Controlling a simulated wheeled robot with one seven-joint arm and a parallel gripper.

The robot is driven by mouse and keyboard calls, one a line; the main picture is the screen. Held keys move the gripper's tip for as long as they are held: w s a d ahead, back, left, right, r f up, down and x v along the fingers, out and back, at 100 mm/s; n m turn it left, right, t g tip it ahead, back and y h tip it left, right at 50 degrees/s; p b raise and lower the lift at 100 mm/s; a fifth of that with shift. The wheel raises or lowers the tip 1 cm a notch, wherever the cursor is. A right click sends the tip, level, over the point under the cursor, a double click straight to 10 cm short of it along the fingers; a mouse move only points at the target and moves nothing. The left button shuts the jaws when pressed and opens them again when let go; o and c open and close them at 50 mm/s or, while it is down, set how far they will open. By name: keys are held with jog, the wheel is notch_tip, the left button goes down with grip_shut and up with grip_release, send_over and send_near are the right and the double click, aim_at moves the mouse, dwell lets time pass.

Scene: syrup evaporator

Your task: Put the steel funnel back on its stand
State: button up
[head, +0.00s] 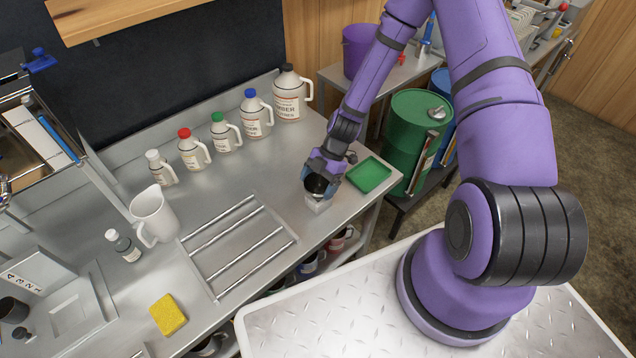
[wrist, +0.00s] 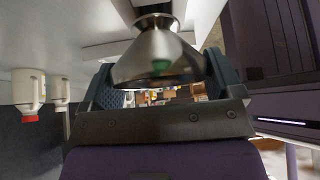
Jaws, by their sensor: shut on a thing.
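The steel funnel (wrist: 158,58) is between my gripper's two fingers in the wrist view, its wide rim toward the camera and its narrow end away. In the head view the funnel (head: 317,186) shows as a dark round mouth under my gripper (head: 322,172), near the bench's right end. My gripper is shut on it. A small pale grey block, seemingly the stand (head: 317,205), is directly below the funnel on the bench. I cannot tell whether the funnel touches it or is just above. The spout is hidden in the head view.
A green tray (head: 369,175) lies close to the right of my gripper. Several capped jugs (head: 256,115) line the back. A rod rack (head: 238,246), white pitcher (head: 153,215) and yellow sponge (head: 168,314) are left. Drums (head: 416,135) stand beyond the bench's right edge.

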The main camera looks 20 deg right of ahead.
jog(key=shift+f, duration=0.35)
dwell(0.8)
jog(key=o, duration=0.7)
notch_tip(320, 180, up, 7)
dwell(1.2)
dwell(0.7)
